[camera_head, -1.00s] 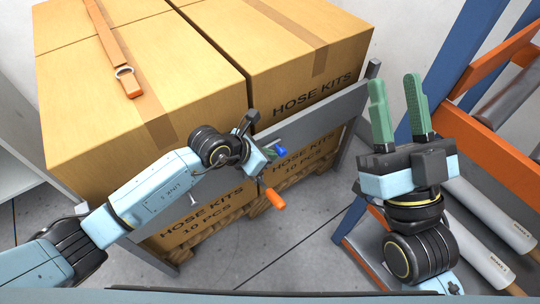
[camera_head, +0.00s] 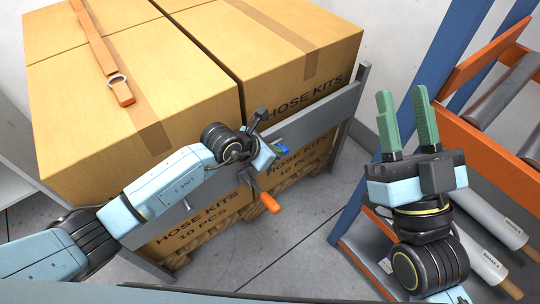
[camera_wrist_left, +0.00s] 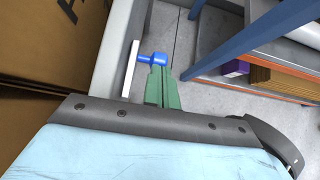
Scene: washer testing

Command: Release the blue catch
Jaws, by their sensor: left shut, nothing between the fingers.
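The small blue catch (camera_head: 284,148) sits by the grey bar (camera_head: 318,120) across the front of the boxes, partly hidden by my left gripper. The left wrist view shows the blue catch (camera_wrist_left: 152,58) as a rounded knob on a short stem beside a pale plate. My left gripper's green fingers (camera_wrist_left: 160,70) are shut together with nothing between them, their tips at the knob's near edge. Whether they touch it is unclear. In the head view those fingers are mostly hidden. My right gripper (camera_head: 402,92) is raised at the right, its green fingers apart and empty.
Large cardboard boxes (camera_head: 110,95) marked HOSE KITS stand behind the grey bar. An orange-handled lever (camera_head: 270,202) hangs below my left gripper. A blue and orange rack (camera_head: 490,140) with rollers stands at the right. Grey floor (camera_head: 300,245) is open between.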

